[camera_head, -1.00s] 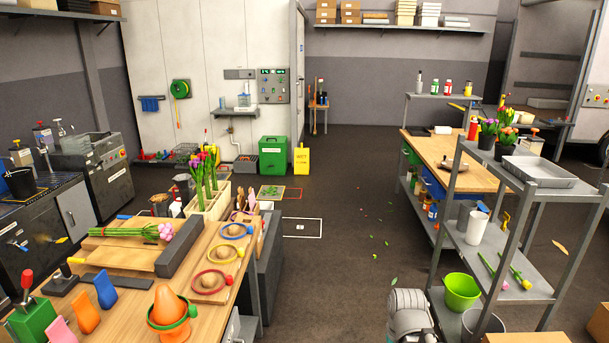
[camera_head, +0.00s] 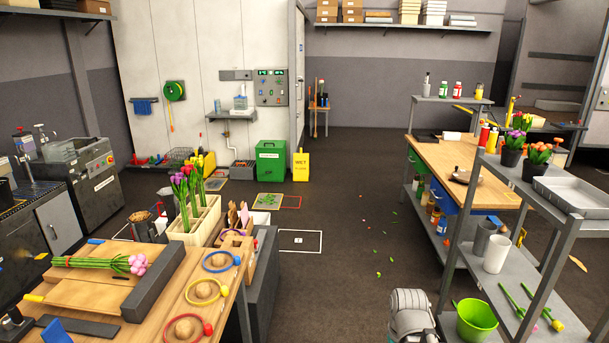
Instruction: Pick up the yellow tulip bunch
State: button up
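A yellow tulip bunch (camera_head: 208,163) stands upright at the far end of a pale wooden divided box (camera_head: 208,226) on the wooden workbench at left. A red bunch (camera_head: 188,171) and a purple bunch (camera_head: 178,186) stand in nearer compartments of the same box and partly hide its stems. A pink bunch (camera_head: 138,264) lies on its side on a wooden board, left of the box. My gripper is not in view. A grey part of my arm shows at the bottom, right of centre, far from the flowers.
The workbench (camera_head: 150,325) also holds a dark grey block (camera_head: 154,283) and several coloured rings. A metal shelf cart (camera_head: 503,272) stands at right with potted flowers, a grey tray (camera_head: 572,194) and a green bucket (camera_head: 476,319). The dark floor between them is mostly clear.

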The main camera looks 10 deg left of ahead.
aim_at(197, 162)
jog(key=u, duration=0.05)
jog(key=i, duration=3.2)
jog(key=u, duration=1.75)
